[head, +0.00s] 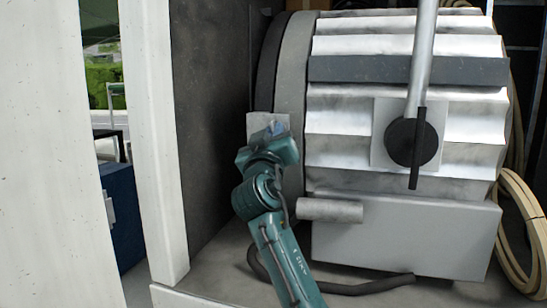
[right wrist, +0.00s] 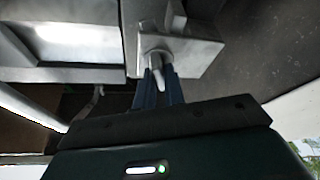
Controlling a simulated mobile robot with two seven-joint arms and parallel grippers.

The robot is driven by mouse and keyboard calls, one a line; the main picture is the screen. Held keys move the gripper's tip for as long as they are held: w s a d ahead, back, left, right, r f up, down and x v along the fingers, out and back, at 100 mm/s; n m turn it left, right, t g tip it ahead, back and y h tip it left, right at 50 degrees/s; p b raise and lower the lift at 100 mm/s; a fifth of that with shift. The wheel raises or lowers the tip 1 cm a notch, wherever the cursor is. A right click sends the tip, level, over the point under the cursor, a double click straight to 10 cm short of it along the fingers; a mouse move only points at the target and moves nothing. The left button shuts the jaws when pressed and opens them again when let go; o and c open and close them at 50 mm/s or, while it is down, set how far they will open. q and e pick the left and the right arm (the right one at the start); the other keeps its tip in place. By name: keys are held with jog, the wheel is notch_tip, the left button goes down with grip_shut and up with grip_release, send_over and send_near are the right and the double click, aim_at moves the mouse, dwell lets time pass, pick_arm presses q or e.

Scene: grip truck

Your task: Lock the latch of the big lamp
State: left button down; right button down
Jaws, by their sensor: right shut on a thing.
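The big lamp (head: 405,125) is a large ribbed silver housing in the head view, with a grey rim band at its left side. Its latch (right wrist: 172,48) shows in the right wrist view as a metal block with a small pale pin. My right gripper (right wrist: 160,88) has its blue fingers shut around the pin. In the head view the right gripper (head: 272,130) is at the light plate on the lamp's left rim, and its fingertips are mostly hidden. My left gripper is in neither view.
A dark wall (head: 212,110) and a white post (head: 153,140) stand close left of my arm. A metal yoke bar (head: 422,55) with a black knob (head: 408,142) is on the lamp. A black cable (head: 365,286) lies on the floor below, and a coiled pale cable (head: 520,215) hangs right.

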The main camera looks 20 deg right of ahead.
pick_arm(q)
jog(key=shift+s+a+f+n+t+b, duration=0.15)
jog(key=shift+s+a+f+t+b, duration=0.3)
jog(key=shift+b, duration=1.35)
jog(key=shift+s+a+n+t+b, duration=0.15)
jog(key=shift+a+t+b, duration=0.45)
jog(key=shift+b, duration=1.2)
pick_arm(e)
jog(key=shift+f+m+g+h, duration=0.1)
jog(key=shift+m+g+h, duration=0.5)
jog(key=shift+m, duration=1.1)
jog(key=shift+m+g+h, duration=0.2)
jog(key=shift+m+h, duration=0.8)
jog(key=shift+m, duration=0.7)
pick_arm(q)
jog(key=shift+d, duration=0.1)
pick_arm(e)
jog(key=c, duration=1.5)
grip_release()
